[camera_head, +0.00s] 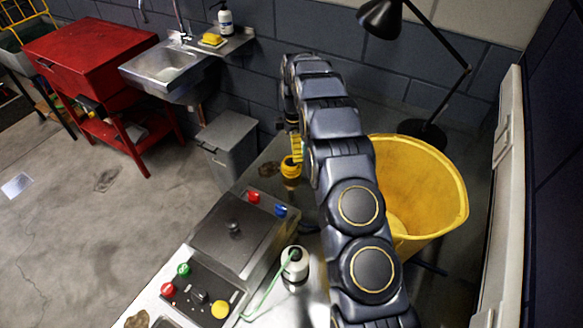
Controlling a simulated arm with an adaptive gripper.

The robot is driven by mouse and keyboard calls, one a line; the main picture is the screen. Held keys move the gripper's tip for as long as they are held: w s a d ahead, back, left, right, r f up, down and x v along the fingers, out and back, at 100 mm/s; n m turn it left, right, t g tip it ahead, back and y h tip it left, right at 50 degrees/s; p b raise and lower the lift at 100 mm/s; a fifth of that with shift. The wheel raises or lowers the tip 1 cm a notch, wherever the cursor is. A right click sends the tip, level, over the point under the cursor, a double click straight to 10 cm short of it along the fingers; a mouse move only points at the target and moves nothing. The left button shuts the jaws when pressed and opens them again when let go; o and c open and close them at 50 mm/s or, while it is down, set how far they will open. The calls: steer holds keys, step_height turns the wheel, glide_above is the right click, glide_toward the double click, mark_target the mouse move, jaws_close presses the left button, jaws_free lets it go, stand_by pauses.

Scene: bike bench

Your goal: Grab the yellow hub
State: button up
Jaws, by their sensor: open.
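The yellow hub (291,168) appears to be the small yellow, round-topped piece at the far end of the metal bench, left of my arm. My gripper (293,140) hangs from the far end of my arm, just above the hub, and points down. It is open. My arm hides part of the gripper, so the fingertips are not clear. I cannot tell whether they touch the hub. A thin yellow piece shows beside the gripper, above the hub.
A control box with red and blue buttons (253,197) and a white bottle (295,262) with a green tube stand on the near bench. A large yellow bucket (440,190) and black lamp (421,130) are at right. A grey bin (226,150) stands beyond the bench.

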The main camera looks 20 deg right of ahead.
mark_target(291, 162)
steer(key=f, duration=0.8)
steer(key=shift+w+a, duration=0.2)
steer(key=shift+w, duration=0.05)
steer(key=shift+r, duration=0.1)
steer(key=c, duration=1.1)
